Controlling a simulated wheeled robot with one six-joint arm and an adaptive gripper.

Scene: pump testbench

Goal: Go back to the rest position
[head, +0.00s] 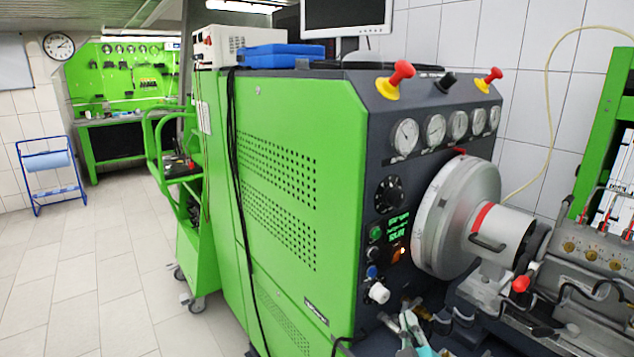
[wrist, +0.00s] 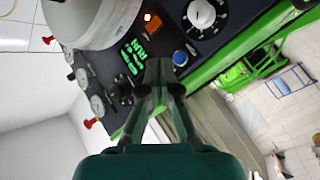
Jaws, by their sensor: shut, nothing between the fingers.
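My gripper (wrist: 158,66) shows in the wrist view, its dark fingers together and empty. The fingertips point towards the control panel of the green pump testbench (head: 300,140), and in the picture they overlap the area between the green display (wrist: 133,55) and the blue button (wrist: 180,58). I cannot tell how far they are from the panel. The wrist view is turned, with the gauges (wrist: 97,104) at the left. In the head view, a pale and teal shape shows at the bottom edge below the panel; I cannot tell whether it is my gripper.
A large silver drum (head: 455,218) sticks out from the panel. Hoses and metal fittings (head: 590,265) crowd the lower right. A green trolley (head: 190,220) stands left of the bench, and a blue stand (head: 50,175) farther back. The tiled floor (head: 95,290) at left is clear.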

